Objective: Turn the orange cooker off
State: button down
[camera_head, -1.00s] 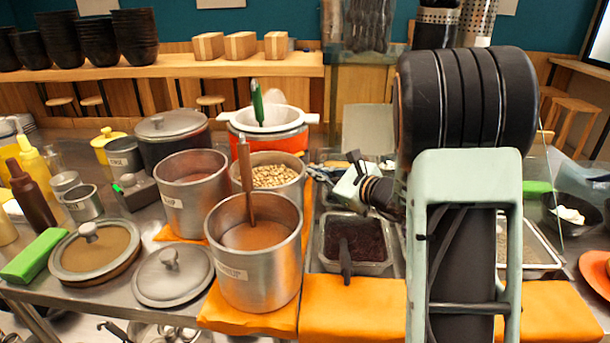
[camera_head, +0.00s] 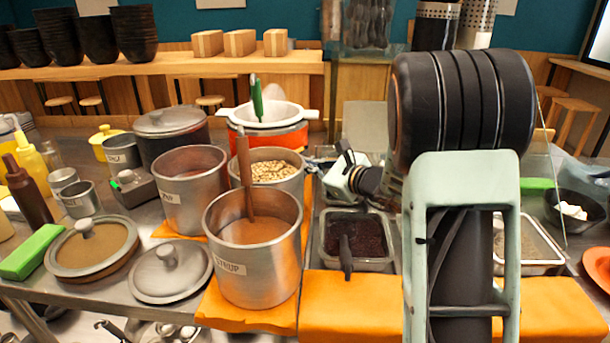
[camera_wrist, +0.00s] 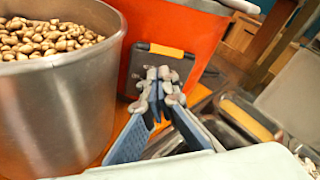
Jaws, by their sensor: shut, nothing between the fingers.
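The orange cooker (camera_head: 290,138) stands at the back of the counter, with a white strainer and a green-handled tool on top. In the wrist view the orange cooker (camera_wrist: 172,22) fills the top middle, and a black panel (camera_wrist: 150,64) with an orange strip (camera_wrist: 166,49) is on its lower front. My gripper (camera_wrist: 160,80) is shut and empty, its fingertips in front of this panel. I cannot tell whether they touch it. In the head view my gripper (camera_head: 318,164) is just right of the cooker's lower side, partly hard to make out.
A metal pot of beans (camera_wrist: 50,95) stands close left of my gripper. A syrup pot (camera_head: 250,265) with a ladle stands in front of it. A tray of dark beans (camera_head: 372,257) lies in front of my gripper. Metal trays are close on its right.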

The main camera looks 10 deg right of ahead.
jog(key=shift+s+f+b, duration=0.1)
jog(key=shift+f+b, duration=0.25)
jog(key=shift+b, duration=0.1)
jog(key=shift+s+a+f+b, duration=0.6)
jog(key=shift+a+b, duration=0.2)
jog(key=shift+b, duration=2.3)
jog(key=shift+s+a+r, duration=0.1)
jog(key=shift+r, duration=0.05)
jog(key=shift+s+a+r, duration=0.1)
jog(key=shift+s+r, duration=0.05)
jog(key=v, duration=0.2)
jog(key=b+v, duration=0.1)
jog(key=f+v, duration=0.1)
jog(key=v, duration=0.1)
jog(key=shift+s+d+r+b, duration=0.1)
jog(key=shift+s+d+b, duration=0.2)
jog(key=shift+d, duration=0.2)
